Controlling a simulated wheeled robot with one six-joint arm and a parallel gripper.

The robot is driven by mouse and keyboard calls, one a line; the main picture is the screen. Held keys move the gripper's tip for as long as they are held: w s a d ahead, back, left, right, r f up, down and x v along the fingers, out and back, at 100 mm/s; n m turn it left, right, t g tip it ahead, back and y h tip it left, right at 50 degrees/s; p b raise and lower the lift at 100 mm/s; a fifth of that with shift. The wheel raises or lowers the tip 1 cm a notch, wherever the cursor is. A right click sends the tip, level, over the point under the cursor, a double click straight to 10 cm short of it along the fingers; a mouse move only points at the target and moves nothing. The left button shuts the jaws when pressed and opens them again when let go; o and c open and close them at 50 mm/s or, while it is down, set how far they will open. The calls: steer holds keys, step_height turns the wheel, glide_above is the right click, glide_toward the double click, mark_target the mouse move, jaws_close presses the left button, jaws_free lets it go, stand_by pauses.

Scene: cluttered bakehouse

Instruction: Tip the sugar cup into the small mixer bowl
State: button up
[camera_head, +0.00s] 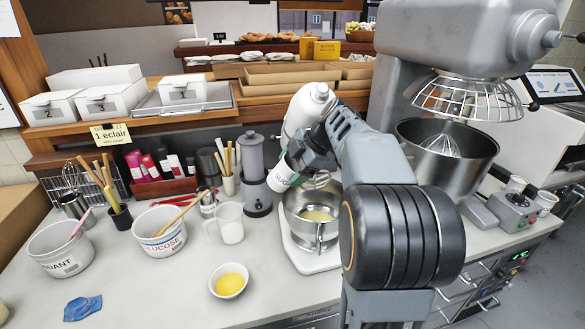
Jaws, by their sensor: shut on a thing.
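The white sugar cup (281,178) is tilted, with part of a "SUGAR" label showing. My gripper (296,163) is shut on it, though the arm hides much of the jaws. The cup is held up at the upper left of the small mixer bowl (296,228) in the picture. The bowl is shiny steel and holds something pale yellow. It sits on a white stand mixer (306,108), whose head is partly behind my arm. I cannot see into the cup or tell whether anything is flowing out.
A grey grinder-like device (251,165) stands close left of the cup. A white mug (230,223), a small bowl of yellow contents (229,281) and a glucose tub (159,233) stand left of the mixer. A large mixer bowl (479,155) is at right. The front counter is partly clear.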

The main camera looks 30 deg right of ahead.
steer(key=shift+a+r+g+h+p, duration=0.1)
steer(key=shift+a+g+h+p, duration=0.05)
steer(key=shift+g+h+p, duration=0.6)
steer(key=shift+r+g+h, duration=0.2)
steer(key=shift+g+h, duration=0.45)
steer(key=shift+h, duration=0.2)
steer(key=r+p, duration=0.1)
steer(key=r+g+h+p, duration=0.1)
steer(key=p, duration=0.1)
steer(key=r+h+p, duration=0.1)
steer(key=shift+s+d+g+p, duration=0.1)
steer(key=shift+d+g+p, duration=0.2)
steer(key=shift+r, duration=0.2)
steer(key=shift+s+f, duration=0.1)
